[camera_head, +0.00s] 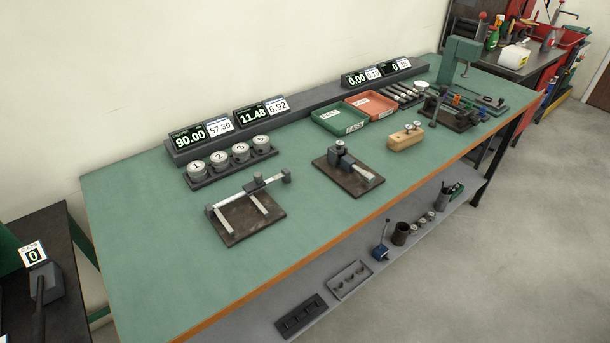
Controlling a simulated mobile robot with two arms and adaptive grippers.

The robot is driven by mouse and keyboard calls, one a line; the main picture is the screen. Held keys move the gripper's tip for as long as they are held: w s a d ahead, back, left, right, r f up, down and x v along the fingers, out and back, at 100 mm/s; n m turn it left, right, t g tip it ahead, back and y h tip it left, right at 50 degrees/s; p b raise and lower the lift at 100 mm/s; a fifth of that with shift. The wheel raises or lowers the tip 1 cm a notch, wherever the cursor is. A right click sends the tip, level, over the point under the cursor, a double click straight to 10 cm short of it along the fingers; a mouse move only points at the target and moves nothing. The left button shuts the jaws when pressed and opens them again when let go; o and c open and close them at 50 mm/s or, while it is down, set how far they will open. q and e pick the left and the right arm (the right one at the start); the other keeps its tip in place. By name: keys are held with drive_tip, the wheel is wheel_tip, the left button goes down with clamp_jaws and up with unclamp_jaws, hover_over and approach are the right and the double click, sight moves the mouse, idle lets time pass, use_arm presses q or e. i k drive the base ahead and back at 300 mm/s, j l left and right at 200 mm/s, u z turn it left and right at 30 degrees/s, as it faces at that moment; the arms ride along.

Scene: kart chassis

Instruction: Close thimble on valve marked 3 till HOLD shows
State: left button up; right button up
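The valve marked 3 (241,152) sits in a dark rack (203,181) near the left end of the green bench, among similar round silver-topped pieces marked 1, 2 and 4. A measuring fixture with a dark block and a silver cylindrical part (346,163) stands on a dark plate at mid-bench; I cannot tell whether that part is the thimble. A caliper-like fixture (248,201) lies on another dark plate in front of the rack. Displays behind show 90.00 (189,134) and 11.48 (253,116); I can read no HOLD. Neither gripper is in view.
A green tray (339,120) and an orange tray (370,105) stand toward the back. A wooden block (405,138) is right of the fixture. A green press (459,62) stands at the far right end. The bench's front left area is clear. A lower shelf (350,265) holds small tools.

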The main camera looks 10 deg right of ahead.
sight(367, 177)
drive_tip(key=i+l+u, duration=0.15)
drive_tip(key=l+u, duration=0.3)
drive_tip(key=i+l+u, duration=0.1)
drive_tip(key=l+u, duration=0.25)
drive_tip(key=u, duration=0.15)
drive_tip(key=l+u, duration=0.9)
